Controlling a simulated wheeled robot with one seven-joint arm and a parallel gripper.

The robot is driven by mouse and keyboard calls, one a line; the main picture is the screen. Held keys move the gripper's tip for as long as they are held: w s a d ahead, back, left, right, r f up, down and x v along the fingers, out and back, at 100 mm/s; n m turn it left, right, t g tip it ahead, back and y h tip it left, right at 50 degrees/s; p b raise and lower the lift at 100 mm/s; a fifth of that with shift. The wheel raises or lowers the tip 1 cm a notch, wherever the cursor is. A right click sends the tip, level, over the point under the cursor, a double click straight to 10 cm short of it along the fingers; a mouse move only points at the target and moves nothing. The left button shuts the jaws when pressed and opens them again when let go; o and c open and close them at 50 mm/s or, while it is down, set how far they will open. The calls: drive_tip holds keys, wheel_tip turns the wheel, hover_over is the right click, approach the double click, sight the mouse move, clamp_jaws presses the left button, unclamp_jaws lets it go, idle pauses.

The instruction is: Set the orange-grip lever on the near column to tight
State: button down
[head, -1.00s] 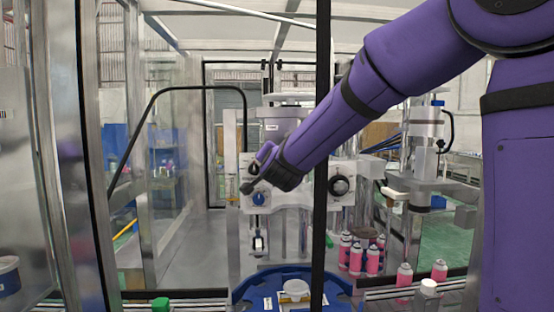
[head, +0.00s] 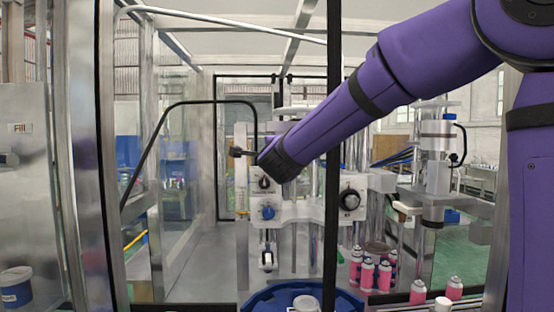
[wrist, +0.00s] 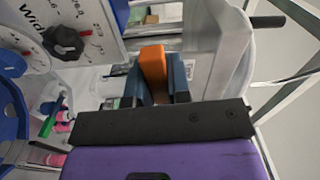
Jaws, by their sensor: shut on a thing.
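The orange lever grip (wrist: 152,62) shows in the wrist view between the two dark blue-grey fingers of my gripper (wrist: 158,82). My gripper is shut on it. The pale column (wrist: 232,50) stands just right of the grip in the wrist view. In the head view my gripper (head: 240,152) is at the upper part of the pale column (head: 242,195), left of the purple arm. The orange grip is hidden there, and I cannot read the lever's setting.
A panel marked "Wide" with a black knob (wrist: 65,42) is close by on the left in the wrist view. In the head view a blue knob (head: 268,212) and black dial (head: 349,199) sit on the machine. Pink cans (head: 367,272) stand lower right, near a blue round table (head: 258,303).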

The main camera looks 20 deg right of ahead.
drive_tip(key=shift+r+m, duration=0.2)
drive_tip(key=shift+m, duration=0.2)
drive_tip(key=shift+r, duration=0.1)
drive_tip(key=c, duration=1.1)
unclamp_jaws()
drive_tip(key=shift+o, duration=0.2)
drive_tip(key=v, duration=1)
drive_tip(key=shift+s+a, duration=0.15)
drive_tip(key=shift+s, duration=0.25)
